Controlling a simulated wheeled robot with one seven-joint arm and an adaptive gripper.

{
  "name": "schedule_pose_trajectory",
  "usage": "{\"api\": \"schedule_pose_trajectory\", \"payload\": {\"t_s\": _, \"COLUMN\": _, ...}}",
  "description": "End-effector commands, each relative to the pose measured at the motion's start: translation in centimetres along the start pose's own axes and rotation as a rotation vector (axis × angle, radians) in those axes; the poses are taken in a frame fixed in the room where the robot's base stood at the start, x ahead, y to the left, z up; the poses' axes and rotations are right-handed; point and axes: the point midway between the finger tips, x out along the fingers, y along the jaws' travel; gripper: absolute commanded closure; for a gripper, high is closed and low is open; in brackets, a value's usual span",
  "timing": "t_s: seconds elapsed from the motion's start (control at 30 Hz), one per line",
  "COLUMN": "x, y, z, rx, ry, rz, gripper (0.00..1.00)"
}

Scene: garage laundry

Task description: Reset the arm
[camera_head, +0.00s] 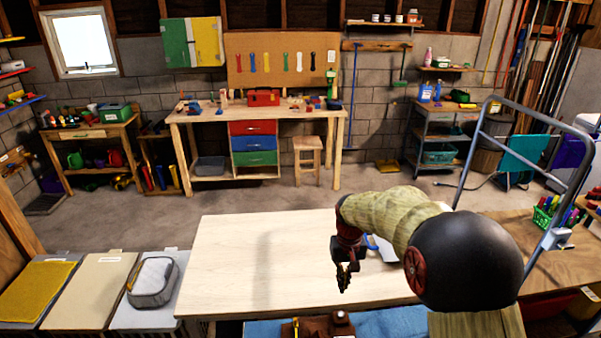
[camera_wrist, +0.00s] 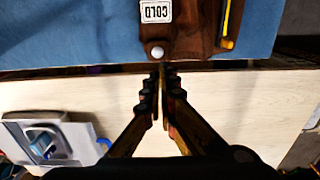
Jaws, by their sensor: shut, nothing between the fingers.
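My gripper (camera_head: 344,279) hangs from my arm over the pale wooden table (camera_head: 255,265), pointing down near its front edge. In the wrist view my gripper (camera_wrist: 161,75) has its two fingers together, with nothing between them. In the head view my arm hides part of the table's right side.
A white and grey object with a blue part (camera_wrist: 45,140) lies on the table. A metal-framed cart (camera_head: 545,235) stands at right. The workbench (camera_head: 210,115) is at the back, with open floor before it.

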Motion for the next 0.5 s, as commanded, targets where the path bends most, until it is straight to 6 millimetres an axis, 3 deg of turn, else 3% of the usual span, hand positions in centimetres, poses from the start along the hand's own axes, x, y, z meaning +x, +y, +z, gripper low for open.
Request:
{"api": "schedule_pose_trajectory", "payload": {"t_s": 0.1, "x": 1.5, "y": 0.0, "z": 2.3, "rx": -0.001, "ry": -0.043, "rz": 0.000, "gripper": 1.00}}
{"api": "schedule_pose_trajectory", "payload": {"t_s": 0.17, "x": 1.4, "y": 0.0, "z": 3.9, "rx": -0.001, "ry": -0.056, "rz": 0.000, "gripper": 1.00}}
{"api": "schedule_pose_trajectory", "payload": {"t_s": 0.5, "x": -5.3, "y": 0.1, "z": 14.3, "rx": -0.003, "ry": 0.025, "rz": 0.000, "gripper": 1.00}}
